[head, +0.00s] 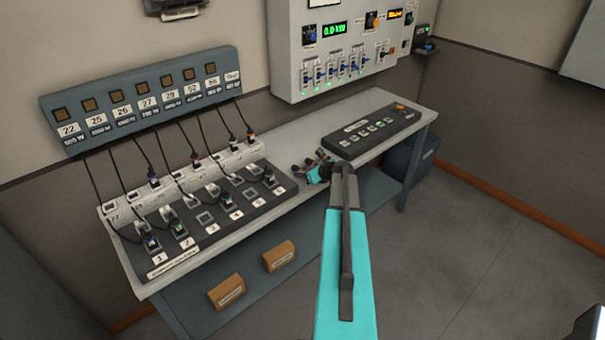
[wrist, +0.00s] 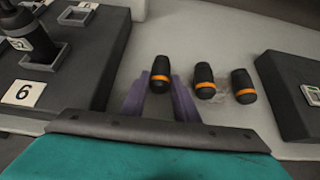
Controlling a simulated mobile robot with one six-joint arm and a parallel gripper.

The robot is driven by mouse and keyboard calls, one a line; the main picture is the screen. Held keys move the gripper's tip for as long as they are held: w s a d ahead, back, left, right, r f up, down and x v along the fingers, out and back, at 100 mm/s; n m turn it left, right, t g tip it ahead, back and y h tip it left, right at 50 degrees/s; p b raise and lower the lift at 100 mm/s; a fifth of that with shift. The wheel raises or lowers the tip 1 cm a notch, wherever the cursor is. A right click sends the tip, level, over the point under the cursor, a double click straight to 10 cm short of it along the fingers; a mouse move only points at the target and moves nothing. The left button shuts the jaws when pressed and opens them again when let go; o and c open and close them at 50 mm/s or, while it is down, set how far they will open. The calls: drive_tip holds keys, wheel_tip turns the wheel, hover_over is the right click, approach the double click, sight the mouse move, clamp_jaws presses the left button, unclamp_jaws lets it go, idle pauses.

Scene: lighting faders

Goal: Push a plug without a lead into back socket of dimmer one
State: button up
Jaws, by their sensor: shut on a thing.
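My gripper (head: 316,173) is over the bench between the socket board and the fader desk. In the wrist view its purple fingers (wrist: 160,95) are shut on a black plug with an orange band (wrist: 160,72), which has no lead. Two similar loose plugs lie to its right, a nearer one (wrist: 205,80) and a farther one (wrist: 242,86). The dimmer socket board (head: 182,262) has two rows of sockets numbered 1 to 6. Dimmer one is at its far left end; a plug with a lead (head: 151,243) sits in its front socket. Its back socket is too small to make out clearly.
Black leads hang from the numbered wall panel (head: 140,92) over the white strip (head: 180,178) and the board. The fader desk (head: 375,132) stands to the right. Upright plugs stand in several board sockets. Two wooden boxes (head: 227,291) lie below the bench.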

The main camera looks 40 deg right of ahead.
drive_tip(key=shift+r+p, duration=1.7)
drive_tip(key=shift+r, duration=0.8)
drive_tip(key=shift+s, duration=0.1)
